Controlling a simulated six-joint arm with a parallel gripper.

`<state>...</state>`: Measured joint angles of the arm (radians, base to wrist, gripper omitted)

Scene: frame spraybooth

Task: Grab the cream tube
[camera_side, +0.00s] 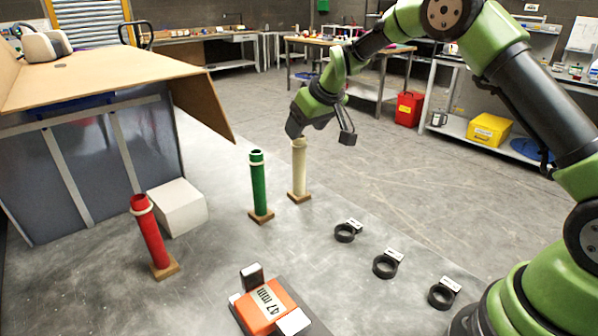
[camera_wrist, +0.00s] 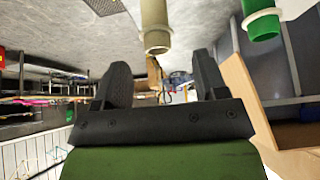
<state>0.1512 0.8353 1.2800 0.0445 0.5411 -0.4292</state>
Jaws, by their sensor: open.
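The cream tube (camera_side: 299,170) stands upright on a small wooden base, with a collar near its top. My gripper (camera_side: 320,138) is open and empty, beside and slightly above the tube's top in the side view. In the wrist view, the cream tube's top end (camera_wrist: 155,25) shows beyond my gripper's fingers (camera_wrist: 161,75), roughly in line with the gap between them. No contact is visible.
A green tube (camera_side: 259,185) stands just left of the cream one and also shows in the wrist view (camera_wrist: 262,22). A red tube (camera_side: 150,235) leans farther left, near a white block (camera_side: 180,206). Black rings (camera_side: 385,266) and an orange device (camera_side: 265,306) lie in front. A booth (camera_side: 90,160) stands left.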

